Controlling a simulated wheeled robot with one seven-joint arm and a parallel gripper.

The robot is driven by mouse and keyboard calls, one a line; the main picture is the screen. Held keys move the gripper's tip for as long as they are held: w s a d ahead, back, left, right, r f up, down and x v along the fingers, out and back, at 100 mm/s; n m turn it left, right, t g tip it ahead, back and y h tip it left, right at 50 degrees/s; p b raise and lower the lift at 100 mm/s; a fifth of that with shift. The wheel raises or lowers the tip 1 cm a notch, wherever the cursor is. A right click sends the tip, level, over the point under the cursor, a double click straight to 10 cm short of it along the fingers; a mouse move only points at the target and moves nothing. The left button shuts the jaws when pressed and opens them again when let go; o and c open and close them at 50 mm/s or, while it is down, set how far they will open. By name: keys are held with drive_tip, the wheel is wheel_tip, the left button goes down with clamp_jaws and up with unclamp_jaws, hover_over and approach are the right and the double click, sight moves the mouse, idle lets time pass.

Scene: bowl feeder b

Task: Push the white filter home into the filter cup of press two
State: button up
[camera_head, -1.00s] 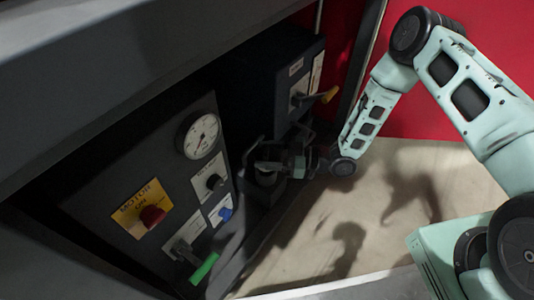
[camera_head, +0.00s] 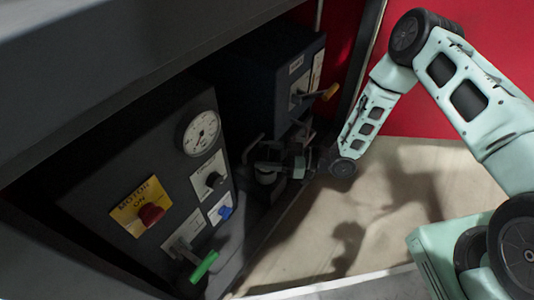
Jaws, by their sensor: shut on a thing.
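My gripper (camera_head: 278,166) reaches into the dark gap between the control panel and the dark blue box. It is small and in shadow here. The filter cup of the press cannot be made out apart from the dark parts around the gripper. I cannot tell how deep the filter sits.
The dark panel (camera_head: 110,180) at left carries a round gauge (camera_head: 201,133), a red knob (camera_head: 151,214), a blue knob (camera_head: 225,212) and a green-handled lever (camera_head: 204,266). The beige floor (camera_head: 300,250) is clear.

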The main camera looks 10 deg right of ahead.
drive_tip(key=shift+f+b, duration=1.55)
drive_tip(key=shift+f, duration=0.7)
drive_tip(key=o, duration=1.1)
drive_tip(key=shift+p+v, duration=3.05)
drive_tip(key=shift+v, duration=5.7)
